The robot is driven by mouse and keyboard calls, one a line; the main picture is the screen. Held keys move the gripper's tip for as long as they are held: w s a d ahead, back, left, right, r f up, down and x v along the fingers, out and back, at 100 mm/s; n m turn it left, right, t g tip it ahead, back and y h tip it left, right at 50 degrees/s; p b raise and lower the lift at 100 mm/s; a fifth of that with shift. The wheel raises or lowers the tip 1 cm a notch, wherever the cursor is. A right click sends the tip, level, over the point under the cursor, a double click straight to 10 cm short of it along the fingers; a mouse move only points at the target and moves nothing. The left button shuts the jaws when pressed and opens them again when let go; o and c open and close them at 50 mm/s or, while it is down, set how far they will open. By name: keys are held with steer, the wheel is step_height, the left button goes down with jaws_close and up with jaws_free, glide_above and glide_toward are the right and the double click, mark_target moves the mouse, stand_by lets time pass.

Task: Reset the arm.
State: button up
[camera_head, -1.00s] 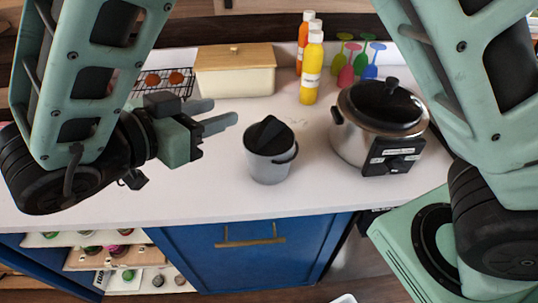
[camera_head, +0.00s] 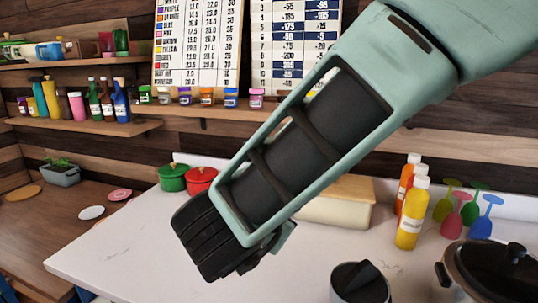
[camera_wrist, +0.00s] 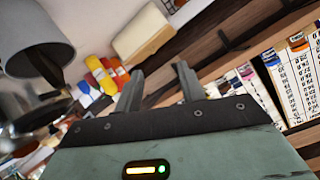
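My arm crosses the head view from the top right to the middle, over the counter. My gripper is hidden there. In the wrist view, my gripper (camera_wrist: 159,82) has its two fingers apart with nothing between them. The grey canister with a black lid (camera_head: 361,284) stands on the counter at the bottom of the head view, partly cut off; it also shows at the upper left of the tilted wrist view (camera_wrist: 35,42).
The white counter (camera_head: 130,247) holds a cream box (camera_head: 335,208), bottles (camera_head: 411,218), coloured utensils (camera_head: 481,222), a black-lidded cooker (camera_head: 490,272), and green (camera_head: 173,178) and red (camera_head: 199,180) pots. Shelves with jars (camera_head: 207,97) line the wall behind. The counter's left front is clear.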

steer(key=s+a+n+g+y, duration=0.5)
steer(key=s+n+y, duration=0.2)
steer(key=n+y, duration=0.3)
steer(key=s+d+f+n+g+h, duration=0.2)
steer(key=s+d+f+n+g, duration=0.1)
steer(key=s+d, duration=0.4)
steer(key=s+d+f+n+g+h, duration=0.3)
steer(key=s+d, duration=0.5)
steer(key=d, duration=0.3)
steer(key=shift+d+n+g+h, duration=0.25)
steer(key=shift+n+g+h, duration=0.05)
steer(key=shift+g, duration=0.2)
steer(key=shift+f, duration=0.1)
